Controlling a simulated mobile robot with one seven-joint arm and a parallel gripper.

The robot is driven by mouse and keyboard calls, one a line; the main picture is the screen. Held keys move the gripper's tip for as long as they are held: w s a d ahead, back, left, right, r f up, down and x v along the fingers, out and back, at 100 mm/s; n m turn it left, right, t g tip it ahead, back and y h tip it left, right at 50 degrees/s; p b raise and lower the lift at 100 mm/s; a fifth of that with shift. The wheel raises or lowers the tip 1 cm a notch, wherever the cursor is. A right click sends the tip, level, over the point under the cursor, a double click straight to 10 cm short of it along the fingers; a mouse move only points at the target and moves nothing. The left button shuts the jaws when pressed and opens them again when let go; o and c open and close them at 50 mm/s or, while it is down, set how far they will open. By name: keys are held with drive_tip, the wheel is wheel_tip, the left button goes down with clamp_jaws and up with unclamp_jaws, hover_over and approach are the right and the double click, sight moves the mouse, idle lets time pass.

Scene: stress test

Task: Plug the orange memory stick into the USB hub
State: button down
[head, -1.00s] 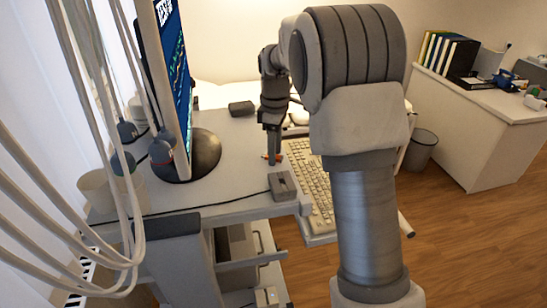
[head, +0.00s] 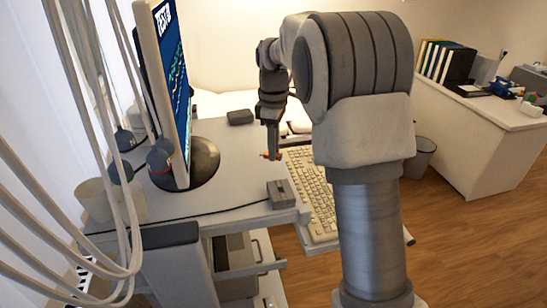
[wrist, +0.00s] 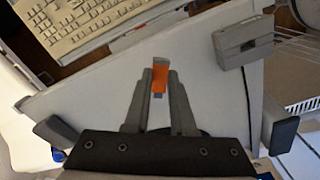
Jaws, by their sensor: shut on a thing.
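The orange memory stick (wrist: 159,76) is held between the two fingertips of my gripper (wrist: 160,90) in the wrist view, its body sticking out past them. In the head view, the stick (head: 271,156) shows as a small orange spot below my gripper (head: 272,148), over the cart top. The USB hub (head: 282,193) is a small grey box near the cart's front edge, nearer the camera than the stick and apart from it. In the wrist view the hub (wrist: 243,41) is at upper right, with a dark slot visible. Its sockets are not clear.
A keyboard (head: 310,185) lies on a shelf to the right of the cart top (head: 225,170). A monitor (head: 172,90) on a round dark base stands left. A dark box (head: 240,117) lies at the back. Cables hang at far left.

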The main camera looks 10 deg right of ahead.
drive_tip(key=s+d+r+b, duration=0.1)
drive_tip(key=s+d+r, duration=0.5)
drive_tip(key=d, duration=0.4)
drive_tip(key=shift+r, duration=0.9)
drive_tip(key=shift+s+a+f, duration=0.1)
